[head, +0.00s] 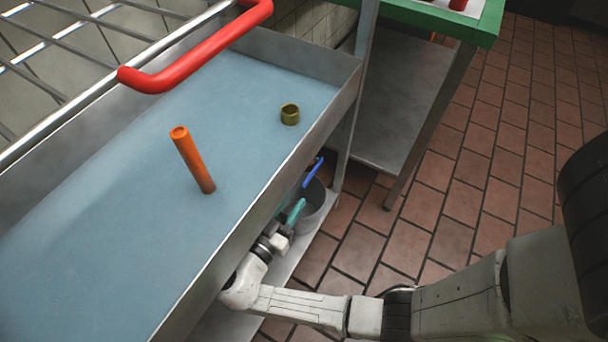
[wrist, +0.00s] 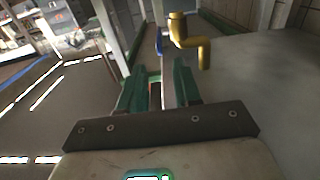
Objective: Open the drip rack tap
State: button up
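The drip rack is a metal basin (head: 352,82) holding blue-grey liquid, with a wire rack along its far left side. The tap's blue lever (head: 313,170) shows under the basin's right edge in the head view. In the wrist view the blue lever (wrist: 158,42) stands beside a bent brass spout (wrist: 186,38), ahead of my fingers. My gripper (head: 297,211) reaches in under the basin edge, short of the lever. Its green fingers (wrist: 159,82) are apart with nothing held between them. The basin hides most of the tap in the head view.
An orange pipe (head: 192,160) and a brass ring (head: 290,114) stand in the basin. A red handle (head: 195,62) crosses above it. A grey bucket (head: 313,203) sits on the lower shelf beneath. A green-edged table (head: 440,27) stands behind; tiled floor (head: 440,210) is clear at right.

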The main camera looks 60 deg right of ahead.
aim_at(308, 177)
jog(key=d, duration=0.9)
jog(key=shift+w, duration=0.2)
grip_shut()
jog(key=shift+a, duration=0.1)
dwell(1.0)
